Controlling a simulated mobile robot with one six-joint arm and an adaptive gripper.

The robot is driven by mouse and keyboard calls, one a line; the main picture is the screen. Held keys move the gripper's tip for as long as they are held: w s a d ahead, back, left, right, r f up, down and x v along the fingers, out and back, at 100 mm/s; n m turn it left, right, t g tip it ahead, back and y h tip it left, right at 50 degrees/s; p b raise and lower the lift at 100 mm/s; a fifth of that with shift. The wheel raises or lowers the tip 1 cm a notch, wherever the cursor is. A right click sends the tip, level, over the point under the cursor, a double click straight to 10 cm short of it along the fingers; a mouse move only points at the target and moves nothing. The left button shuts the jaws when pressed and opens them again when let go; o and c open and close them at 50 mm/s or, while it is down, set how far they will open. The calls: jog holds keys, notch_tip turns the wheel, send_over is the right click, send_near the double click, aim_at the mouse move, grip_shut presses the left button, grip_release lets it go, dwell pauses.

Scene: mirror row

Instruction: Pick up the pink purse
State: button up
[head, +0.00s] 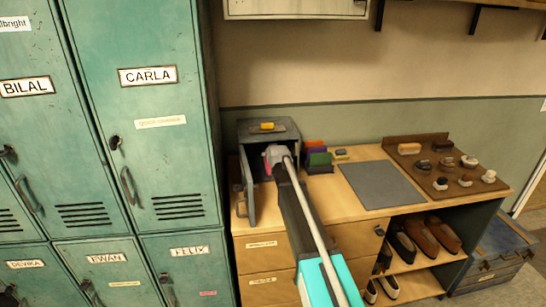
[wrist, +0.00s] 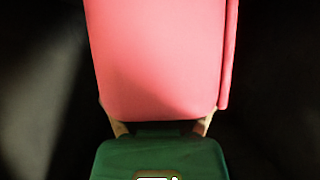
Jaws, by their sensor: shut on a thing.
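The pink purse (wrist: 160,60) fills the upper middle of the wrist view, a flat pink piece with a narrow strip along its right edge. My gripper (wrist: 160,128) is shut on it, with a pale finger at each side of its lower end. In the head view my gripper (head: 276,154) is inside the mouth of a small grey-green open locker box (head: 284,132) on the bench. Only a small bit of pink shows beside it there; the arm and the box hide the rest.
The box's door (head: 247,185) stands open on the left. Purple, red and green upright items (head: 318,162) stand close to its right, then a grey mat (head: 382,184) and a brown board (head: 440,176) with brushes. Tall green lockers (head: 150,100) stand left.

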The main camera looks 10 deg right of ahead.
jog(key=shift+r, duration=0.15)
jog(key=shift+r+p, duration=0.75)
jog(key=shift+p, duration=0.1)
jog(key=s, duration=1.8)
jog(key=shift+f, duration=0.15)
